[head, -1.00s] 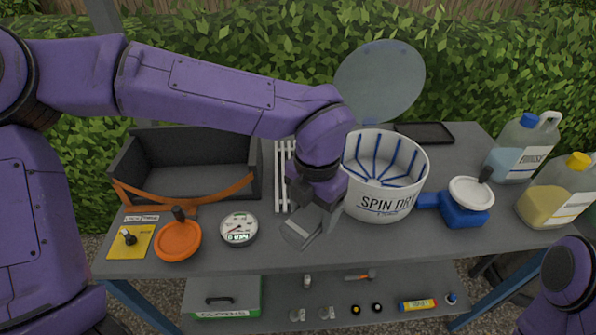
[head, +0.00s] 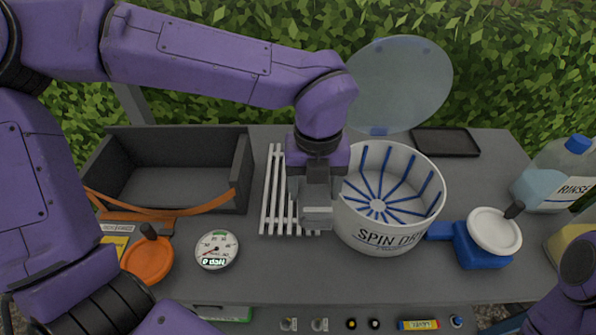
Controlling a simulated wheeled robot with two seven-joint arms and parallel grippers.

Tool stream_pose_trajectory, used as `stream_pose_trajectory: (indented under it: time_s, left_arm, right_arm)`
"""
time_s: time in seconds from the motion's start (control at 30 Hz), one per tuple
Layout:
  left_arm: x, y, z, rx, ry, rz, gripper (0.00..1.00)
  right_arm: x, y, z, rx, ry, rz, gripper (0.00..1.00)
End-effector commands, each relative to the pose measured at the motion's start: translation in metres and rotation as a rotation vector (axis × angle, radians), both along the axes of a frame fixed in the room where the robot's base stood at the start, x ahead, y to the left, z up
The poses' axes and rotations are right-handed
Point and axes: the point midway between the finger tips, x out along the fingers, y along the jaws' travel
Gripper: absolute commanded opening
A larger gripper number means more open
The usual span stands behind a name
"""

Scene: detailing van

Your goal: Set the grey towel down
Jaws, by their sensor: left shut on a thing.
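My left gripper (head: 317,208) points down, shut on the folded grey towel (head: 318,218). Only a small, pale part of the towel shows; the grey fingers hide the rest. They are above the right side of a white slatted rack (head: 272,190), just left of the white spin dry drum (head: 385,240). I cannot tell whether the towel touches the rack. My right gripper is out of view; only part of my right arm shows at the lower right.
A dark open bin (head: 243,175) with an orange strap stands left of the rack. A round gauge (head: 216,249) and orange disc (head: 147,262) lie in front. A blue polisher (head: 482,250) and rinse bottle (head: 560,180) are at right. The drum's clear lid (head: 395,85) stands open.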

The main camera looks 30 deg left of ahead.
Motion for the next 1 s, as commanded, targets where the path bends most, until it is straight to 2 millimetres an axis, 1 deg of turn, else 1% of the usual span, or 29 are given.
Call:
stream_pose_trajectory:
  time_s: [0.03,0.27,0.33,0.43,0.67,0.7,0.8,0.87,1.0]
  left_arm:
    - [0.007,0.008,-0.001,0.0,0.004,0.002,0.35]
    - [0.054,0.055,-0.03,0.001,0.005,-0.008,0.35]
    - [0.062,0.065,-0.05,0.003,0.007,-0.012,0.35]
    - [0.073,0.076,-0.069,0.003,0.006,-0.011,0.35]
    - [0.087,0.094,-0.095,0.003,0.004,-0.009,0.35]
    - [0.085,0.093,-0.105,0.003,0.005,-0.011,0.35]
    - [0.085,0.092,-0.12,0.003,0.004,-0.011,0.35]
    - [0.085,0.092,-0.124,0.001,0.002,-0.011,0.35]
    - [0.086,0.092,-0.125,0.001,0.0,-0.01,0.35]
  right_arm:
    - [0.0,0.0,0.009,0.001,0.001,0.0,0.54]
    - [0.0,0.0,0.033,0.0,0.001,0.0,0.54]
    - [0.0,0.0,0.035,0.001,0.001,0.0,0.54]
    - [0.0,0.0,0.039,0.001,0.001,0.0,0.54]
    - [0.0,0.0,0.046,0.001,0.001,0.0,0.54]
    - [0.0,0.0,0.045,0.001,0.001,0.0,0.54]
    - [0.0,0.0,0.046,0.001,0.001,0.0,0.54]
    - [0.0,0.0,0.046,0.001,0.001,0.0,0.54]
    - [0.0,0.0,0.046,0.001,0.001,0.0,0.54]
